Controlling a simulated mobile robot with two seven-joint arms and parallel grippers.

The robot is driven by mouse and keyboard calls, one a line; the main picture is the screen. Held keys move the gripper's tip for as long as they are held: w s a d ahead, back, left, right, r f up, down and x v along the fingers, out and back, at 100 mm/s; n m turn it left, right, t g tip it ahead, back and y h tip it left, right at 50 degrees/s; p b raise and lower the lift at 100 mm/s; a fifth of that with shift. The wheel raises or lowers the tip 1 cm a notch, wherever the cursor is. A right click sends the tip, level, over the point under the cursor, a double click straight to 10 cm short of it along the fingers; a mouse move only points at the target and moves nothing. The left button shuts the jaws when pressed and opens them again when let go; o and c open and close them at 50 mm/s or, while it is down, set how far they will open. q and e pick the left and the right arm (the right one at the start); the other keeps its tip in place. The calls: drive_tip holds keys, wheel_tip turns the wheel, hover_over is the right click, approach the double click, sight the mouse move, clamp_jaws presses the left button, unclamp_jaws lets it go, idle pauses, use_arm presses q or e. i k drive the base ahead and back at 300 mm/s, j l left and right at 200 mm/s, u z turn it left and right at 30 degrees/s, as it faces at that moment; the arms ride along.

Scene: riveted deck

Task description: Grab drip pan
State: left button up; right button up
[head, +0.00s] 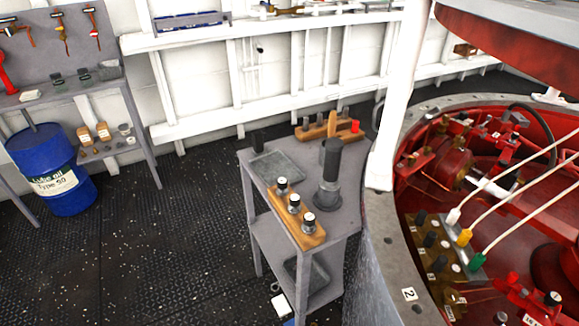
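Two shallow grey pans show on a small grey cart (250,205). One grey pan (277,167) lies flat on the cart's top, at its back left. Another dark grey pan (305,278) lies on the lower shelf, partly hidden by the cart's leg and top. Which of the two is the drip pan I cannot tell. Neither of my grippers is in view.
The cart top also holds a dark upright cylinder tool (329,178), a wooden block with several knobs (297,215) and another wooden rack (322,131). A round red machinery pit (480,200) is at right. A blue oil drum (50,170) stands left. Dark floor between is clear.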

sight(270, 166)
drive_tip(key=i+j+z, duration=0.2)
drive_tip(key=z, duration=0.25)
drive_tip(key=i+j+z, duration=0.15)
drive_tip(key=j+z, duration=0.25)
drive_tip(key=i+j+z, duration=0.1)
drive_tip(key=j+z, duration=0.35)
